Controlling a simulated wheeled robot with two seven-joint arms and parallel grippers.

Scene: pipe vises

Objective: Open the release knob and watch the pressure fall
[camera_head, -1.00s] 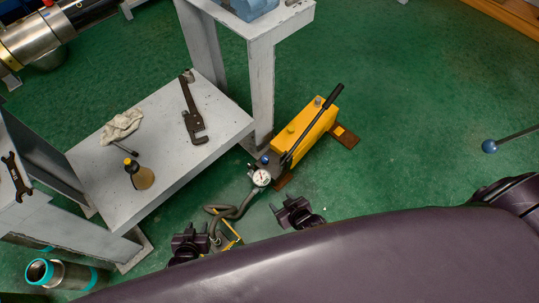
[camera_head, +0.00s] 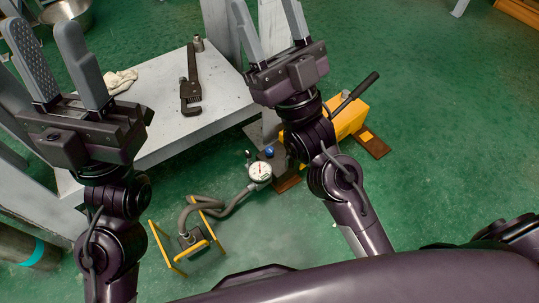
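The yellow hand pump (camera_head: 350,116) with a black lever (camera_head: 352,97) stands on the green floor, partly hidden behind my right arm. At its near end are a blue knob (camera_head: 269,152) and a round white-faced pressure gauge (camera_head: 260,172). The gauge's reading is too small to make out. My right gripper (camera_head: 266,15) is open and empty, raised beyond the pump in the picture, with its arm crossing in front of the pump. My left gripper (camera_head: 45,38) is open and empty at the upper left, far from the knob.
A grey hose (camera_head: 222,209) runs from the gauge area to a small yellow frame (camera_head: 158,240) on the floor. A grey table (camera_head: 163,120) holds a pipe wrench (camera_head: 190,85) and a rag (camera_head: 120,81). The floor at right is clear.

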